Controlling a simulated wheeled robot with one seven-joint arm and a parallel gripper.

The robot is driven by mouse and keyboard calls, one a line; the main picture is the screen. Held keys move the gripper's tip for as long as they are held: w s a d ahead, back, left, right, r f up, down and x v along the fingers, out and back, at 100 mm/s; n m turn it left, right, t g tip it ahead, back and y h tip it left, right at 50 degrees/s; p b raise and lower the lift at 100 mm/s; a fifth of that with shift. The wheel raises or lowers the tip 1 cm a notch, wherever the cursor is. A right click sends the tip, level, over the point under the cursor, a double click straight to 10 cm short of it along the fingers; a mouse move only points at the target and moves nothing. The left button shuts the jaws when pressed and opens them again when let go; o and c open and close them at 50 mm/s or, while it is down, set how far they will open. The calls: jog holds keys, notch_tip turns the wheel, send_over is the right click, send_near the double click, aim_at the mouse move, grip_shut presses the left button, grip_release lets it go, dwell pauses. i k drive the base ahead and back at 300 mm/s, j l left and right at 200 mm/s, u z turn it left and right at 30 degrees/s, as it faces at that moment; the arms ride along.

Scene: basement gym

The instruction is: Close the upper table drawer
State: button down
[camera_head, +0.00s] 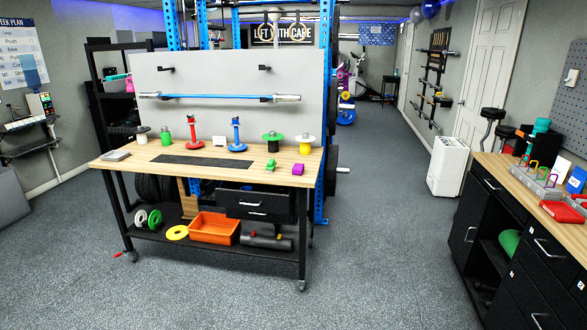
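The work table (140,163) has a wooden top and black legs on casters. A black drawer unit hangs under the right half of its top. The upper table drawer (237,206) appears pulled out toward me, with a dark opening visible above its front edge. It has a pale bar handle (251,204). A second pale handle (257,213) shows just below it, on the lower drawer front. How far the upper drawer is out is hard to tell at this size. My gripper is not in view.
The lower shelf holds an orange bin (214,228), a yellow disc (177,232) and a dark roller (266,241). Several weights and small items stand on the tabletop. A black cabinet (520,265) stands at right. The grey floor (390,240) between them is clear.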

aim_at(229, 194)
jog(key=i+j+u, duration=0.15)
jog(key=i+u, duration=0.3)
jog(key=i, duration=0.3)
jog(key=i+l+u, duration=0.15)
jog(key=i+u, duration=0.35)
jog(key=i, duration=0.25)
jog(key=i+j+z, duration=0.2)
jog(key=i, duration=0.2)
jog(key=i+j+z, duration=0.25)
jog(key=i, duration=0.2)
jog(key=i+j+z, duration=0.2)
jog(key=i, duration=0.2)
jog(key=i+j+z, duration=0.4)
jog(key=j, duration=0.3)
jog(key=i+j+z, duration=0.2)
jog(key=j, duration=0.25)
jog(key=i, duration=0.1)
